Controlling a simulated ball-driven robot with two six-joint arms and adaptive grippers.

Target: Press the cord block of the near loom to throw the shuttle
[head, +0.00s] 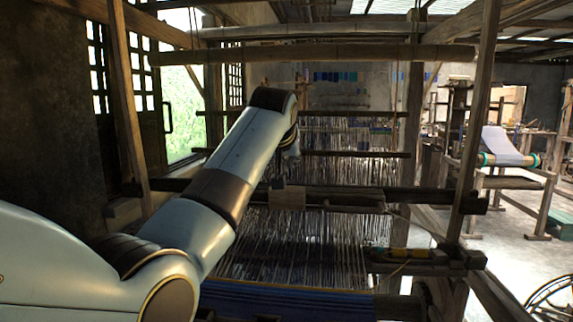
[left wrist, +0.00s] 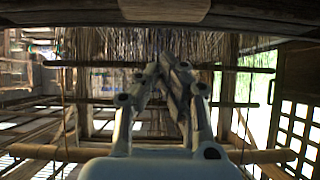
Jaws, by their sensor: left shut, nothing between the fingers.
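My left arm reaches from the left across the near loom (head: 318,245) in the head view, its wrist bent down over the loom's crossbar. My left gripper (left wrist: 166,68) is shut and empty, its fingers together in the left wrist view. In the head view its fingertips are hard to make out. A pale wooden block, which looks like the cord block (head: 289,198), sits on the dark crossbar just below the wrist. It also seems to show at the top edge of the left wrist view (left wrist: 165,9). I cannot tell whether the fingers touch it. The shuttle is not clearly identifiable. My right gripper is not in view.
Wooden posts and beams (head: 310,54) frame the loom. Blue cloth (head: 285,300) lies at its front below the pale warp threads. Small yellow and red items (head: 405,253) lie at its right side. Another loom with white cloth (head: 500,143) stands on open floor at right.

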